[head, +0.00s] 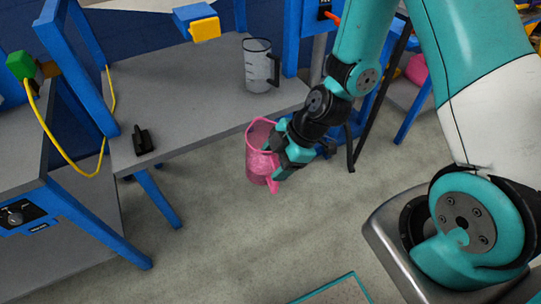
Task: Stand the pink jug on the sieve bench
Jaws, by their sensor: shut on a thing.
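The pink jug (258,161) is see-through and hangs in front of the grey bench's front edge, over the floor in the picture. My gripper (278,160) is shut on the jug at its right side, where the handle is. The jug looks roughly upright, with a slight tilt. The gripper hides part of the jug's right side. A grey bench (195,108) with blue legs stands behind the jug. I cannot tell from this view whether it is the sieve bench.
A clear measuring jug (258,66) stands at the back right of the grey bench. A small black object (143,140) lies near its left end. A blue and yellow block (203,26) is above the back. The bench's middle is bare. Another bench (22,146) stands left.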

